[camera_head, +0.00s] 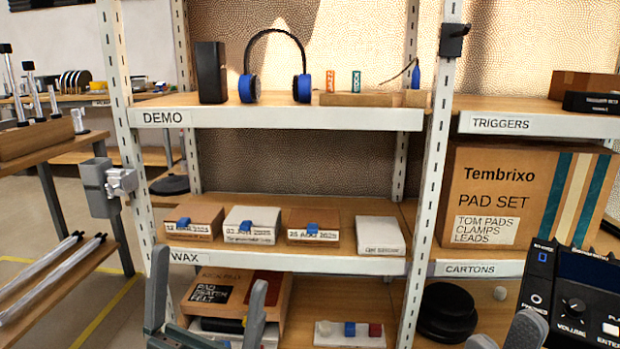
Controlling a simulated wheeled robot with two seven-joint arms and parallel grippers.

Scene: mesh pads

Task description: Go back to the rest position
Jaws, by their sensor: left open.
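My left gripper (207,270) is at the bottom left of the head view, in front of the shelf marked WAX. Its two grey fingers are wide apart, and I see nothing held between them. My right gripper (505,332) shows only as grey finger parts at the bottom edge, right of the middle. They sit beside a black module (572,305) with a volume knob. The rest of this gripper is cut off, so whether it grips anything is hidden.
A white-framed rack fills the middle. Its DEMO shelf (300,118) holds headphones (252,88) and a black speaker (211,72). Several small boxes stand on the WAX shelf (300,262). A large carton (490,195) stands right. A bench (45,150) with rods is at left, with open floor between.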

